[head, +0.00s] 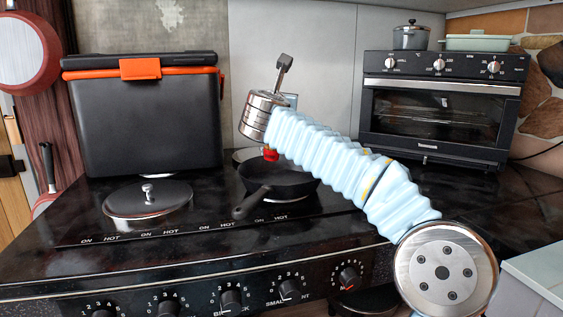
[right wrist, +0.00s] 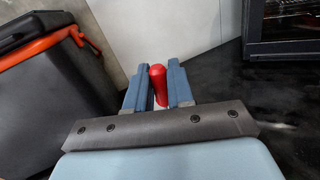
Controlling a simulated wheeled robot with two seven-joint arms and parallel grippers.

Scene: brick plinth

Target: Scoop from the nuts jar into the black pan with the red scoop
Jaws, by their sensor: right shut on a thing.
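The black pan (head: 292,183) sits on the stovetop near the middle of the head view, its handle pointing toward the front left. My right gripper (right wrist: 158,92) is shut on the red scoop (right wrist: 158,82), whose rounded red handle end shows between the two blue-grey fingers. In the head view a small red part of the scoop (head: 271,153) shows below my right arm, over the pan's back edge in the picture. My arm hides the fingers there. The scoop's bowl and any contents are hidden. I cannot make out the nuts jar. My left gripper is not in view.
A black box with an orange latch (head: 146,115) stands at the back left. A lid with a knob (head: 147,199) lies on the front left of the stovetop (head: 75,225). A toaster oven (head: 440,105) stands at the back right, with a small pot (head: 410,37) on top.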

